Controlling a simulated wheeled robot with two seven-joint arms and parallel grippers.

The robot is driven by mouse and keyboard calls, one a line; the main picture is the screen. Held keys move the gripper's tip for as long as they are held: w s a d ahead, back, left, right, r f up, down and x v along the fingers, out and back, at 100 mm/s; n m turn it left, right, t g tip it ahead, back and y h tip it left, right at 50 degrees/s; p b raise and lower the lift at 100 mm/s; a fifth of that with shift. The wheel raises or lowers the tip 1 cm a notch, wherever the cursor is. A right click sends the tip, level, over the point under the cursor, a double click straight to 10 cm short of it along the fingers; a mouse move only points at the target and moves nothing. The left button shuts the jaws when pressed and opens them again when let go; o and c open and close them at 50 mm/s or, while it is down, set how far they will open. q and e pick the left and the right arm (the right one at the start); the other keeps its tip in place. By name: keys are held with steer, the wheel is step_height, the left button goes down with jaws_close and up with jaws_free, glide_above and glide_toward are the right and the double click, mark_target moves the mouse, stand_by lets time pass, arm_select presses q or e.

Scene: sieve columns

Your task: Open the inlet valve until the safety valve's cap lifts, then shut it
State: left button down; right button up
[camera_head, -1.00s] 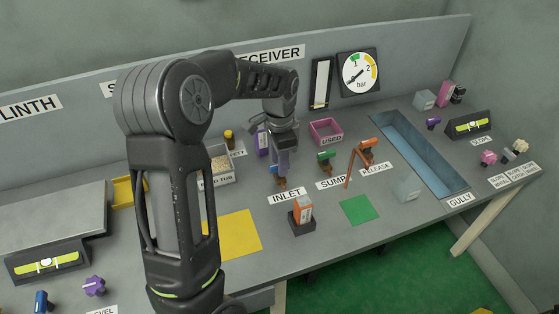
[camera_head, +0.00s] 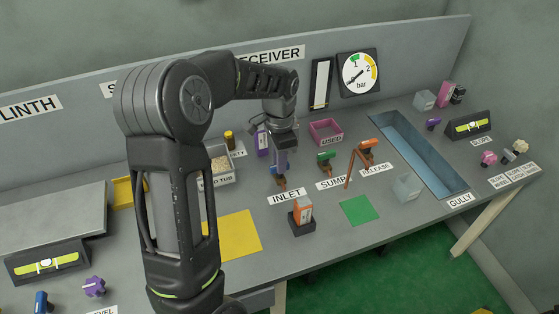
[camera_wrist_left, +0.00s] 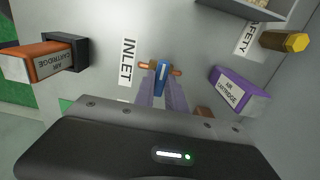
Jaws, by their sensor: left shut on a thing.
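The inlet valve's blue handle (camera_wrist_left: 162,78) sits across a copper-coloured pipe beside the INLET label (camera_wrist_left: 127,60). My left gripper (camera_wrist_left: 163,92) is shut on the blue handle; in the head view the gripper (camera_head: 280,166) reaches down to it from above. The inlet valve (camera_head: 280,182) is partly hidden there by the fingers. The safety valve's yellow cap (camera_head: 229,134) stands behind its partly hidden label; it also shows in the wrist view (camera_wrist_left: 285,41). I cannot tell whether the cap is lifted. The pressure gauge (camera_head: 358,72) hangs on the back panel. My right gripper is out of view.
A purple air cartridge (camera_wrist_left: 240,90) stands close to my left gripper. An orange cartridge (camera_head: 303,209) sits in a dark holder in front. The green sump valve (camera_head: 326,160) and orange release valve (camera_head: 366,147) are to the right. A blue gully (camera_head: 420,155) lies beyond.

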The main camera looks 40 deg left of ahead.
arm_select(q)
steer(key=shift+n, duration=0.4)
steer(key=n+p, duration=0.1)
steer(key=n, duration=0.2)
steer(key=n+p, duration=0.2)
steer(key=n, duration=0.2)
steer(key=shift+n, duration=0.4)
steer(key=n+p, duration=0.1)
steer(key=n, duration=0.3)
steer(key=shift+n, duration=0.3)
steer(key=shift+n+p, duration=0.9)
steer(key=shift+n, duration=1.3)
steer(key=c, duration=1.4)
jaws_free()
